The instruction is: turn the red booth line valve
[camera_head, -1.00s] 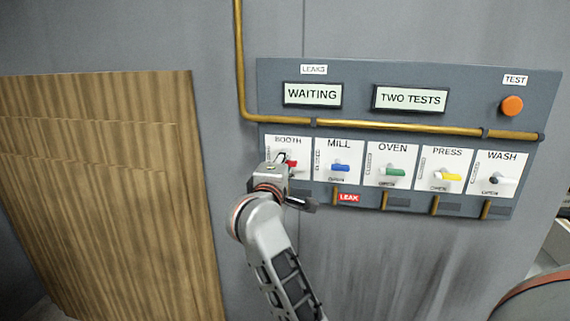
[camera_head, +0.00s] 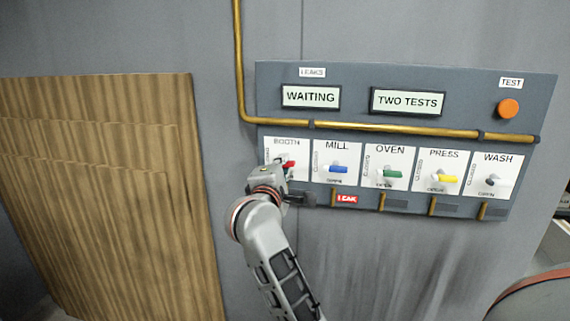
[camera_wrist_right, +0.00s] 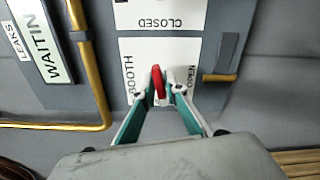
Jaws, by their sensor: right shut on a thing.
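The red booth valve (camera_head: 289,165) is on the white BOOTH card at the left end of the panel's valve row. My right gripper (camera_head: 281,165) reaches it from below left and hides part of the card. In the right wrist view the red handle (camera_wrist_right: 158,82) stands between the two fingertips of my right gripper (camera_wrist_right: 162,88), which is shut on it. There the handle runs along the card, between the BOOTH and OPEN lettering. My left gripper is not in view.
The MILL valve, blue (camera_head: 339,169), is close on the right, followed by green, yellow and white-grey valves. A brass pipe (camera_head: 400,130) runs above them. A red LEAK tag (camera_head: 347,199) sits below MILL. The displays read WAITING (camera_head: 311,97) and TWO TESTS (camera_head: 407,102).

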